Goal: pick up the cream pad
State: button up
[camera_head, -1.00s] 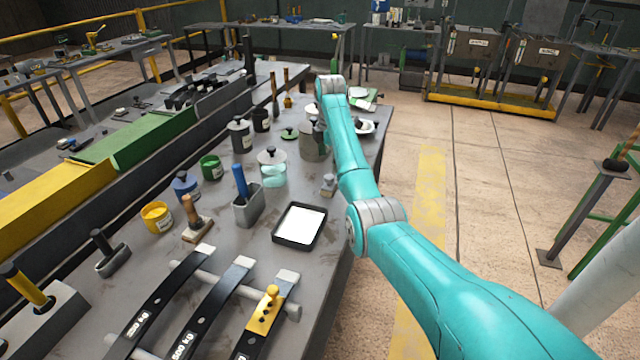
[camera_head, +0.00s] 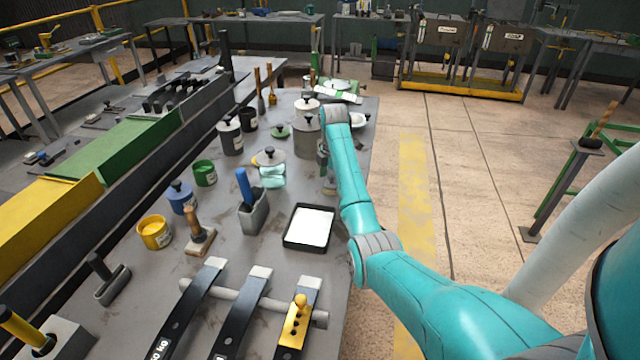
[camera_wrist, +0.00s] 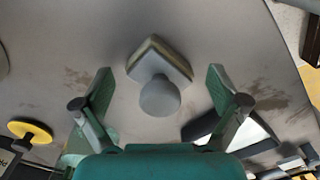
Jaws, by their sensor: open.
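A small square pad with a cream-coloured edge and a round grey knob on top shows in the wrist view (camera_wrist: 160,60); I take it for the cream pad. It lies on the grey table (camera_wrist: 60,40). My gripper (camera_wrist: 159,73) is open, with one green finger on each side of the pad and knob. Clear gaps show between the fingers and the pad, and nothing is held. In the head view my gripper (camera_head: 324,160) is above the table's right side, and the pad is mostly hidden below it.
A black tray with a white inside (camera_head: 287,240) lies near the pad. A grey holder with a blue handle (camera_head: 253,214), a glass jar (camera_head: 272,178) and a grey canister (camera_head: 307,140) stand to the left and behind. The table's right edge is close.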

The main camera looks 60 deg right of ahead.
jog(key=shift+f, duration=0.2)
jog(key=c, duration=1.1)
jog(key=shift+r, duration=0.15)
